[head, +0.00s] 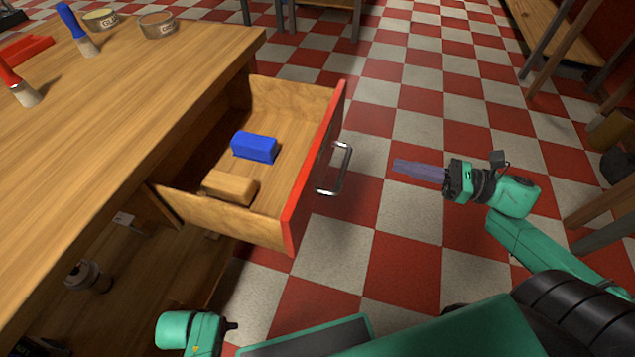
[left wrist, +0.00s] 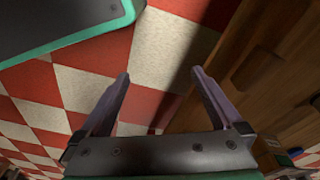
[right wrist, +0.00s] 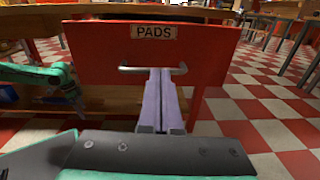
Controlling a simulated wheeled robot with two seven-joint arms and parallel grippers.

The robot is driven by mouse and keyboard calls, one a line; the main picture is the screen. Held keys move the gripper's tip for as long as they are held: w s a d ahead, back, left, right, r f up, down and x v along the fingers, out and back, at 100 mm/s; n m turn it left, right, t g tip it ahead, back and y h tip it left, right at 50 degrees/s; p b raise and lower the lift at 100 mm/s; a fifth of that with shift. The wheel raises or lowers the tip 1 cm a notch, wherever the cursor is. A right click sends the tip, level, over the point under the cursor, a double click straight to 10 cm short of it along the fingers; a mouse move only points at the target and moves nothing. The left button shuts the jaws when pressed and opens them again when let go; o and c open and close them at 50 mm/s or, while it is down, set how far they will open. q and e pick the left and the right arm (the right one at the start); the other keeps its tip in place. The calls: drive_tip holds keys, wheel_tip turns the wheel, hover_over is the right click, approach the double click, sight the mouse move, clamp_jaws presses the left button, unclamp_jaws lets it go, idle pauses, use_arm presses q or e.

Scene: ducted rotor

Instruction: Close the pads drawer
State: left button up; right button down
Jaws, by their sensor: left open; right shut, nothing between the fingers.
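The pads drawer (head: 285,105) stands pulled out of the wooden workbench, with a blue block (head: 254,147) and a tan block (head: 230,187) inside. Its red front (head: 313,170) has a metal handle (head: 336,168); in the right wrist view the front (right wrist: 95,55) bears a "PADS" label (right wrist: 154,32). My right gripper (head: 398,166) is shut and empty, pointing at the drawer front and a gap to the right of the handle in the head view. My left gripper (left wrist: 160,85) is open and empty, low beside the bench; its fingers are not clear in the head view.
The workbench top (head: 130,110) holds brushes, tape rolls (head: 158,25) and a red tray (head: 25,48). A lower shelf under it holds a few items. Checkered floor is clear between the drawer and my right arm. Wooden furniture stands at the far right.

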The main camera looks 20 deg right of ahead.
drive_tip(key=a+n, duration=0.1)
drive_tip(key=b, duration=0.2)
approach(325, 149)
drive_tip(key=shift+g+y, duration=0.3)
drive_tip(key=b+x, duration=0.1)
drive_tip(key=x, duration=0.4)
drive_tip(key=shift+w+a, duration=0.25)
use_arm(q)
wheel_tip(325, 149, up, 11)
drive_tip(key=d, duration=0.1)
drive_tip(key=shift+w+d, duration=0.3)
use_arm(e)
drive_tip(key=shift+w+a, duration=0.3)
drive_tip(key=shift+a, duration=0.2)
use_arm(q)
drive_tip(key=shift+r+b, duration=0.1)
drive_tip(key=shift+b, duration=0.3)
use_arm(e)
drive_tip(key=shift+a, duration=0.1)
